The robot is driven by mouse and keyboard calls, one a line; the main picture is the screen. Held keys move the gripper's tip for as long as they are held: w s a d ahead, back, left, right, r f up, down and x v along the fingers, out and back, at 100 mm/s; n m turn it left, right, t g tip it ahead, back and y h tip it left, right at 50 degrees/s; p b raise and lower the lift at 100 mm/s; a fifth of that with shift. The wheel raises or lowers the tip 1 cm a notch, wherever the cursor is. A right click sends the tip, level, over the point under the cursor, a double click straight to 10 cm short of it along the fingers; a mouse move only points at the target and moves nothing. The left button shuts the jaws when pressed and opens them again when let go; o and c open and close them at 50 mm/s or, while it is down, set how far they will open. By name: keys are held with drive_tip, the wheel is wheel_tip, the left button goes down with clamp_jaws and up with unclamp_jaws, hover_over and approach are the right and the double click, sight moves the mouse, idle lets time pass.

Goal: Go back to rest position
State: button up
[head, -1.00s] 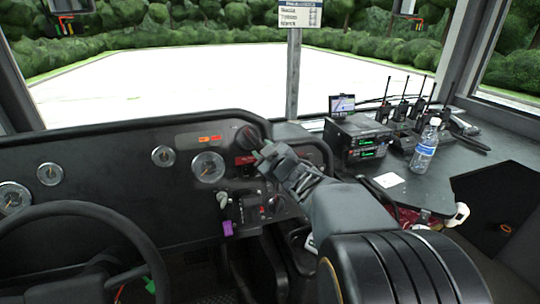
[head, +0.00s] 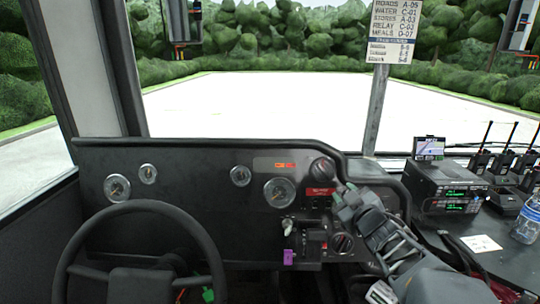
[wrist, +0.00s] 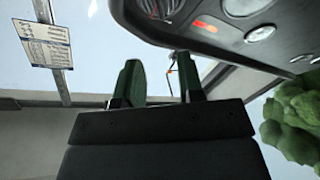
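My gripper (head: 346,190) is in front of the dashboard (head: 210,190), just below and right of a round black knob (head: 322,169) in the head view. I cannot tell from that view whether it touches the knob. In the wrist view, the two dark green fingers of my gripper (wrist: 160,82) stand apart. Only pale background and a thin dark piece farther off show between them. My gripper is open and empty. My arm reaches in from the lower right of the head view.
A steering wheel (head: 140,207) is at left. Black radios (head: 443,186) and a water bottle (head: 527,220) stand on the right counter with a white card (head: 481,243). A purple tag (head: 289,257) hangs below the switches. A sign (head: 390,36) is mounted on a post.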

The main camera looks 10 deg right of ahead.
drive_tip(key=s+a+r+m+g+p, duration=0.3)
drive_tip(key=s+a+g+p, duration=0.3)
drive_tip(key=s+g+p, duration=0.1)
drive_tip(key=s+a+r+m+g+p, duration=0.3)
drive_tip(key=s+a+g+p, duration=0.4)
drive_tip(key=p, duration=0.5)
drive_tip(key=shift+s+m, duration=0.3)
drive_tip(key=shift+s, duration=0.75)
drive_tip(key=shift+d, duration=0.1)
